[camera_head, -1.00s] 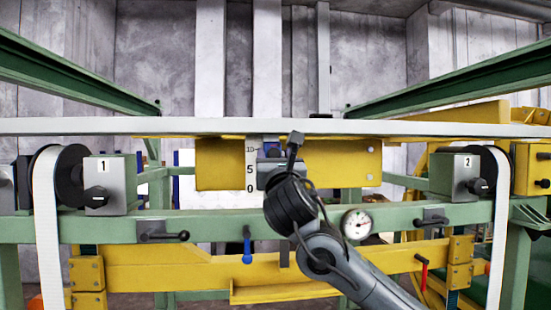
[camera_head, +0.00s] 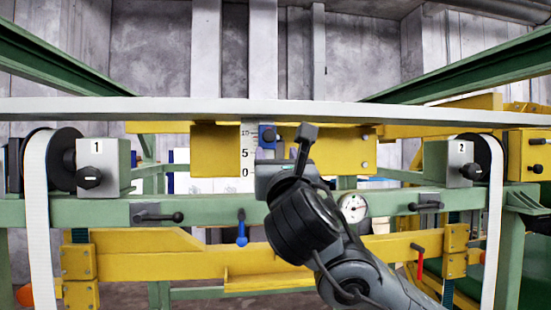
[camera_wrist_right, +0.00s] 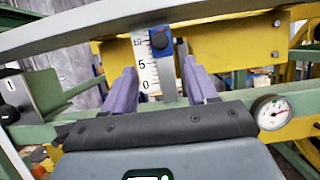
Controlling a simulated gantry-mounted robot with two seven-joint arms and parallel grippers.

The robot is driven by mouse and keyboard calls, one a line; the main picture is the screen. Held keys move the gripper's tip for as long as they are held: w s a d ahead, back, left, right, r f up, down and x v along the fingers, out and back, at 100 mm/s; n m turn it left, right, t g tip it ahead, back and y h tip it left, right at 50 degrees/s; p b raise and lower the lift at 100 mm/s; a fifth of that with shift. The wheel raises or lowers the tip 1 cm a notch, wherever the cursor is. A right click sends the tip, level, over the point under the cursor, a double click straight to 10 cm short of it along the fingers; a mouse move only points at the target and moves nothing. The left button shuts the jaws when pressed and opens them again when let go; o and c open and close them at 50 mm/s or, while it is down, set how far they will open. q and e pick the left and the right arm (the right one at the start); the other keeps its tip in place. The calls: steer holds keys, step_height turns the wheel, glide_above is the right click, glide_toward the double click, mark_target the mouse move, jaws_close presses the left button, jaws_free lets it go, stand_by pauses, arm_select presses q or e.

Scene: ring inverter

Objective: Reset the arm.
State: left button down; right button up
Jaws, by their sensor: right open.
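My right arm reaches up from the bottom right in the head view. Its gripper (camera_head: 268,160) is in front of the yellow plate by the white scale, mostly hidden by the wrist. In the right wrist view the purple fingers of the right gripper (camera_wrist_right: 160,92) stand apart with nothing between them. Beyond them are the white scale (camera_wrist_right: 145,68), marked 0, 5 and 10, and a blue slider with a dark knob (camera_wrist_right: 159,40) near its 10 mark. The scale (camera_head: 247,160) and blue slider (camera_head: 267,136) also show in the head view. My left gripper is out of view.
A green beam (camera_head: 90,211) carries grey boxes 1 (camera_head: 112,165) and 2 (camera_head: 449,164), black-handled levers (camera_head: 155,217), a blue-handled lever (camera_head: 241,232) and a dial gauge (camera_head: 353,207). White belts hang at both sides. A pale bar (camera_head: 420,115) crosses above.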

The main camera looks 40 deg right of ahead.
stand_by(0.4)
steer(key=w+a+f+m+g+y, duration=0.15)
steer(key=a+f, duration=0.25)
steer(key=f, duration=0.5)
steer(key=w+a+f+m+y, duration=0.1)
steer(key=w+a+f+y, duration=0.25)
steer(key=f, duration=0.55)
steer(key=w+a+f+m+g+y, duration=0.1)
steer(key=a+f+y, duration=0.1)
steer(key=a+f, duration=0.5)
step_height(320, 180, down, 17)
steer(key=s+a+m+g+y, duration=0.1)
steer(key=s+m+g+y, duration=0.2)
steer(key=m, duration=0.1)
steer(key=s+f+m+g+y, duration=0.1)
steer(key=s+f+m+g, duration=0.2)
steer(key=s+f+m, duration=0.75)
steer(key=s+f+m+g+y, duration=0.1)
steer(key=s+f+m+g, duration=0.25)
steer(key=s+f, duration=0.8)
steer(key=s+d+f+m+g, duration=0.2)
steer(key=s+f+m+g, duration=0.3)
steer(key=s+f, duration=0.45)
step_height(320, 180, up, 19)
steer(key=m+t+p, duration=0.1)
steer(key=p, duration=1.8)
steer(key=shift+p, duration=0.35)
